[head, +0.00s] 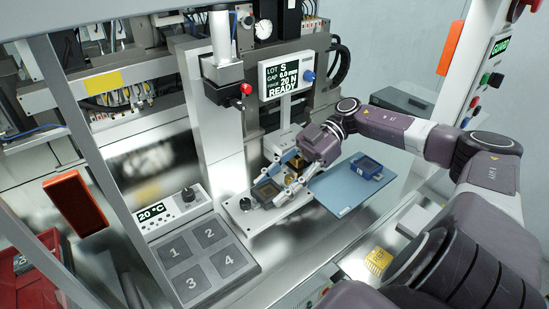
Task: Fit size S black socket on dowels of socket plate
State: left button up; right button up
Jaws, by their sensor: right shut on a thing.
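My right gripper (279,177) reaches in from the right, over the light grey plate (250,224) at the foot of the press column. It is shut on the black socket (266,191), a small dark square frame between its fingertips. The socket is low over the plate or on it; I cannot tell whether it touches. The dowels are too small or hidden to make out. A blue socket (366,167) lies apart on the blue-grey mat (345,192), right of the gripper. My left gripper is not in view.
A black knob (245,204) stands on the plate, left of the socket. The display (286,76) reads lot S, READY. A grey numbered tray (203,262) is at the front left. A yellow part (378,260) lies at the front right. The mat's front part is clear.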

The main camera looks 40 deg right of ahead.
jog(key=shift+f, duration=0.3)
dwell(0.5)
dwell(0.5)
dwell(0.4)
jog(key=o, duration=1)
jog(key=shift+r+p, duration=0.1)
jog(key=shift+p, duration=0.2)
jog(key=shift+r+p, duration=0.8)
jog(key=shift+r, duration=0.15)
